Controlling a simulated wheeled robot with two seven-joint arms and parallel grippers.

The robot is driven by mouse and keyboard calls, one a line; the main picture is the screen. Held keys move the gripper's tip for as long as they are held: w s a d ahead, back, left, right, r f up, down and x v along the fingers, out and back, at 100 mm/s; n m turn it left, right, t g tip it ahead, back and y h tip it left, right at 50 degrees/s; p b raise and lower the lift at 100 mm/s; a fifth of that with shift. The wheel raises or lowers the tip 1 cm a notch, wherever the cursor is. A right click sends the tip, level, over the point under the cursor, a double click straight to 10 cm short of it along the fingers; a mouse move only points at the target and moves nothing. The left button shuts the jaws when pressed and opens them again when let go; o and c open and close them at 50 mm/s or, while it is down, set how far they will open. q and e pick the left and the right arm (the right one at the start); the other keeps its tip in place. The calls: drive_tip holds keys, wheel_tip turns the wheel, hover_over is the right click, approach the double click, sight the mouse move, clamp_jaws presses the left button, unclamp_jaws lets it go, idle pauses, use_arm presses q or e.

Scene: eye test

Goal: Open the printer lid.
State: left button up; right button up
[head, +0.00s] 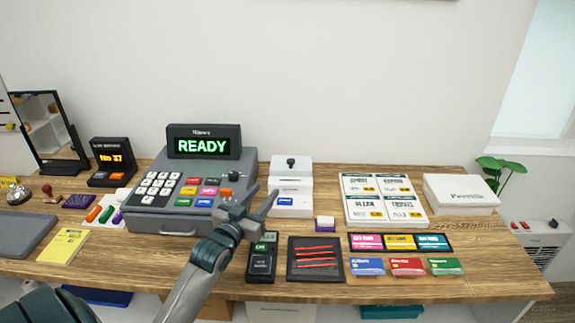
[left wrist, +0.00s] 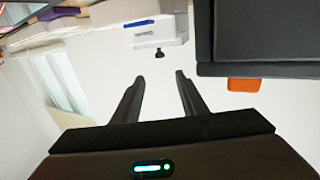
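The white printer (head: 291,171) stands against the wall, just right of the cash register. A dark knob (head: 291,161) is on its upper part and a blue label on its lower front. Its lid looks shut. The printer (left wrist: 157,33) also shows upside down in the left wrist view, with the knob (left wrist: 159,53) pointing toward my fingers. My left gripper (head: 262,191) is open and empty, in front of the register's right side and left of the printer. In the left wrist view, its fingers (left wrist: 160,77) are apart, with a gap between them and the knob.
The cash register (head: 150,219) reads READY and stands close on the left. A card terminal (head: 261,262) and dark tray (head: 293,272) lie in front. A small paper roll (head: 325,223) and a label board (head: 413,213) are to the right. Bare wood (head: 450,225) shows farther right.

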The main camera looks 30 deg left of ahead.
sight(289, 162)
use_arm(q)
drive_tip(key=w+a+p, duration=0.1)
drive_tip(key=w, duration=0.4)
drive_tip(key=w+p, duration=0.2)
drive_tip(key=w, duration=0.4)
drive_tip(key=w+a+p, duration=0.1)
drive_tip(key=w, duration=0.4)
drive_tip(key=shift+w+a, duration=0.2)
drive_tip(key=shift+a, duration=0.1)
clamp_jaws()
